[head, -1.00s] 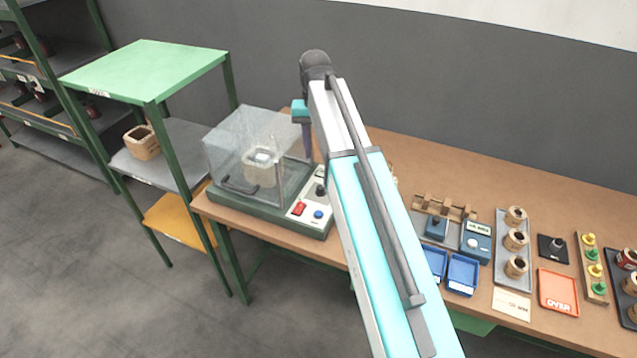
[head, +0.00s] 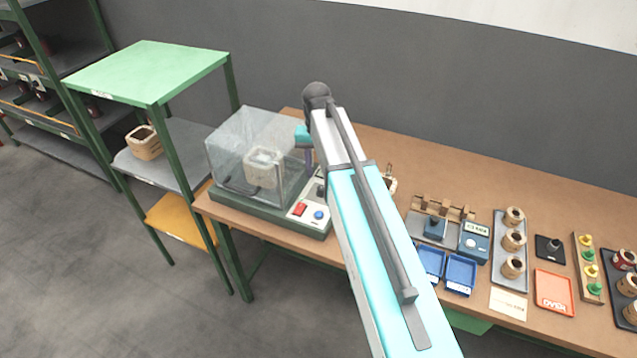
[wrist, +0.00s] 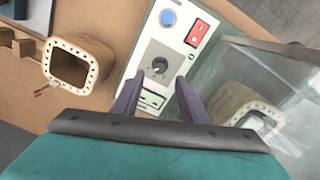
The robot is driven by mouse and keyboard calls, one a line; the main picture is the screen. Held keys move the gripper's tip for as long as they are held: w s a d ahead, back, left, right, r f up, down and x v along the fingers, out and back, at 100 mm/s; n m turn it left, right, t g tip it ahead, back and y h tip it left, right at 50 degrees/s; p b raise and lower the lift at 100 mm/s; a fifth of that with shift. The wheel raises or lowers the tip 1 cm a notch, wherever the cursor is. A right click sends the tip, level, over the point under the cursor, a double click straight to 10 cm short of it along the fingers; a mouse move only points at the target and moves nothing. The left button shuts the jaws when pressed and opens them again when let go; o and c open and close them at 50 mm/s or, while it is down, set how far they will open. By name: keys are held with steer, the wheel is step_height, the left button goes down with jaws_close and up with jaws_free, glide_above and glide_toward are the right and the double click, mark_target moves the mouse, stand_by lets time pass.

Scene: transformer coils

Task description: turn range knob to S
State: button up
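The range knob (wrist: 158,67) is a dark round dial on the pale control panel (wrist: 148,82) in the wrist view. Its mark is too small to read. My gripper (wrist: 171,70) is open, with its two purple fingers apart over the panel, near the knob and pointing at it. It does not visibly grip the knob. In the head view the panel (head: 309,214) shows at the right of the test machine, and my arm hides part of it, including most of the knob area.
On the panel are a red rocker switch (wrist: 199,32) and a blue button (wrist: 167,18). A clear cover (head: 250,140) over a coil (head: 263,168) stands close beside my gripper. A wooden coil frame (wrist: 78,64) stands on the other side. Trays and meters lie to the right.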

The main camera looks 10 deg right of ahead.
mark_target(321, 187)
steer(key=shift+d+f+p, duration=0.15)
steer(key=shift+f+p, duration=0.65)
steer(key=shift+f, duration=2.4)
